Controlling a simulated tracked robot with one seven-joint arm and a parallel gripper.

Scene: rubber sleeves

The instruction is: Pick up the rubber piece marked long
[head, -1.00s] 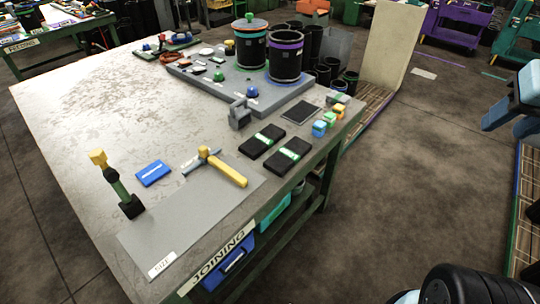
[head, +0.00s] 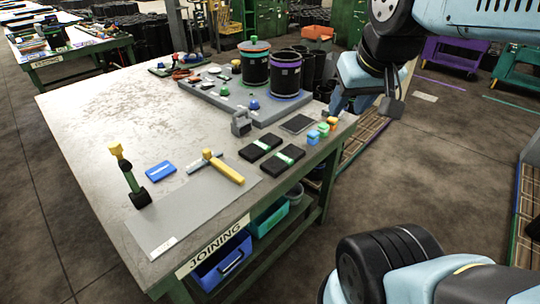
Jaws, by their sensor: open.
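Two flat black pieces with pale green labels lie side by side on the table's right part: a left one (head: 251,152) and a right one (head: 296,153). The label writing is too small to read, so I cannot tell which, if either, is marked long. My gripper (head: 364,109) is at the upper right, held beyond the table's right edge, to the right of and apart from both pieces. Its fingers are spread and nothing shows between them.
A grey tray (head: 215,98) holds two dark cylinders behind. Bins (head: 222,264) stand below.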

